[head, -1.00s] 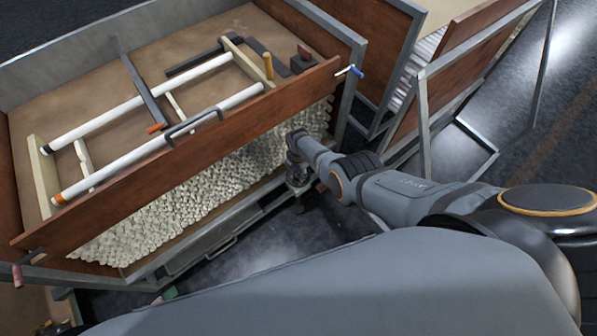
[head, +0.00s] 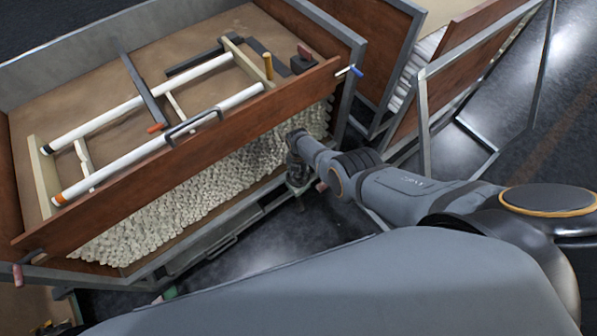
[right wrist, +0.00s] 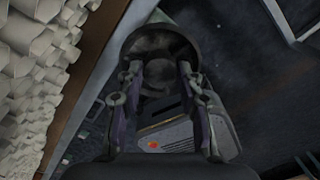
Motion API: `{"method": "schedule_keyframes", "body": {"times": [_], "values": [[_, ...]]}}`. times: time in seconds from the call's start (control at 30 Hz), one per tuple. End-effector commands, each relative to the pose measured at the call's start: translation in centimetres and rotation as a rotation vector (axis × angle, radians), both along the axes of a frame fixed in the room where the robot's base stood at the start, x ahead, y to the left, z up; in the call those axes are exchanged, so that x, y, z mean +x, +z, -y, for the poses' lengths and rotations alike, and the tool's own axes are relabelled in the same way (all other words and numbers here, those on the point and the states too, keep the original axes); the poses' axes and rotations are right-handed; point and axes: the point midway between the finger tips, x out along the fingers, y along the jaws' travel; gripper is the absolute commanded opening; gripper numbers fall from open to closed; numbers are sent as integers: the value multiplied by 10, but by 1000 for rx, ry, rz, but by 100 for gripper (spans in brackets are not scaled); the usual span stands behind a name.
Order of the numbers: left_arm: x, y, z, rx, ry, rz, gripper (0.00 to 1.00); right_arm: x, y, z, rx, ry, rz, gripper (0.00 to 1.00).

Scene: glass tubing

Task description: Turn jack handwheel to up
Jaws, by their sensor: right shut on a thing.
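My right gripper (head: 299,184) reaches down beside the front frame of the crate, low over the dark floor. In the right wrist view its two fingers (right wrist: 160,76) are shut on a dark round part, which looks like the jack handwheel (right wrist: 158,43). The wheel's rim shows as a dark curve beyond the fingertips. Its markings and turned position are too dark to read. In the head view the wheel is mostly hidden by my wrist. My left gripper is not in view.
A wooden crate with a metal frame (head: 352,100) stands at left, with white tubes (head: 215,107) on top and many pale tube ends below. A second wooden crate (head: 470,65) stands at upper right. Dark floor (head: 455,150) lies between and in front.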

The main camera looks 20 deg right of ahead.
Motion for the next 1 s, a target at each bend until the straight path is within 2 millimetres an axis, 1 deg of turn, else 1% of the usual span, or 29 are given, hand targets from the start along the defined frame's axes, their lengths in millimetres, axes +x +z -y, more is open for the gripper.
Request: {"method": "schedule_keyframes", "body": {"times": [0.03, 0.47, 0.5, 0.93, 1.0], "values": [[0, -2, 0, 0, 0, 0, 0, -7, -7, -3, 5, 5, -11, 5], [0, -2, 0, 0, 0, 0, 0, -7, -7, -3, 5, 11, -11, 5], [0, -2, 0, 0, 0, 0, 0, -7, -7, -3, 5, 11, -11, 42], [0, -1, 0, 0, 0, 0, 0, -4, -4, -1, 2, 10, -7, 100], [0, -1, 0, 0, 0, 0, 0, -4, -3, -1, 2, 10, -6, 100]]}}
